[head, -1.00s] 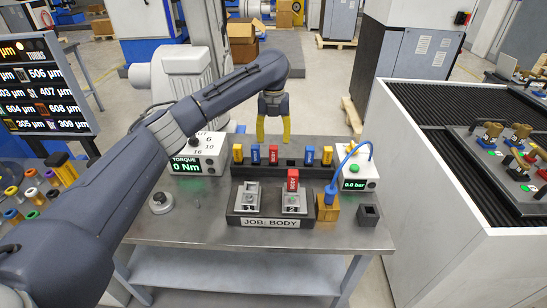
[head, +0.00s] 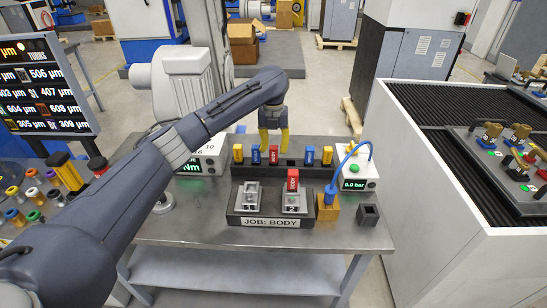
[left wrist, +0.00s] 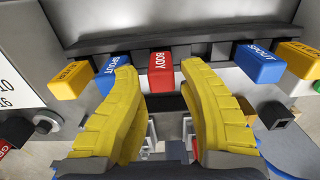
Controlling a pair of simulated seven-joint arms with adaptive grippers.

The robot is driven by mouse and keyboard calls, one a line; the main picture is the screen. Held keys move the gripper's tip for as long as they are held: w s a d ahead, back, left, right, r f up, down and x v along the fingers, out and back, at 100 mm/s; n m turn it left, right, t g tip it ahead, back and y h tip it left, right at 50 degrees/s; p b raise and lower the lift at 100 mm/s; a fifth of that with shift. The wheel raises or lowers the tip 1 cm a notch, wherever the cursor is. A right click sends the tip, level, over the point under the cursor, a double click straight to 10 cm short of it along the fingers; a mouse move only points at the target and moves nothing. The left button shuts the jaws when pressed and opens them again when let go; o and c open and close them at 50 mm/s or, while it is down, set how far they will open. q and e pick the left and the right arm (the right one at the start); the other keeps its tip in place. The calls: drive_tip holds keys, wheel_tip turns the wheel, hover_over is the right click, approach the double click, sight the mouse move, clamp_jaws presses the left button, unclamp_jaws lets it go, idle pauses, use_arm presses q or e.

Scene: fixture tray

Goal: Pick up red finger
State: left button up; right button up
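A red finger labelled BODY (head: 273,155) stands in the dark rack (head: 290,171) at the back of the table, between blue and yellow fingers. It also shows in the left wrist view (left wrist: 160,63), beyond and between my fingertips. A second red finger (head: 292,180) stands in the JOB: BODY fixture (head: 270,222).
Blue fingers (head: 256,154) and yellow fingers (head: 238,153) stand close along the rack. A gauge box (head: 357,184) with a blue hose is at the right, and a torque box (head: 212,160) at the left, partly behind my arm. The front table strip is clear.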

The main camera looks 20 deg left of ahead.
use_arm(q)
drive_tip(key=shift+f, duration=0.65)
drive_tip(key=c, duration=0.4)
drive_tip(key=shift+r, duration=0.2)
clamp_jaws()
drive_tip(key=shift+r, duration=0.1)
wheel_tip(320, 180, up, 10)
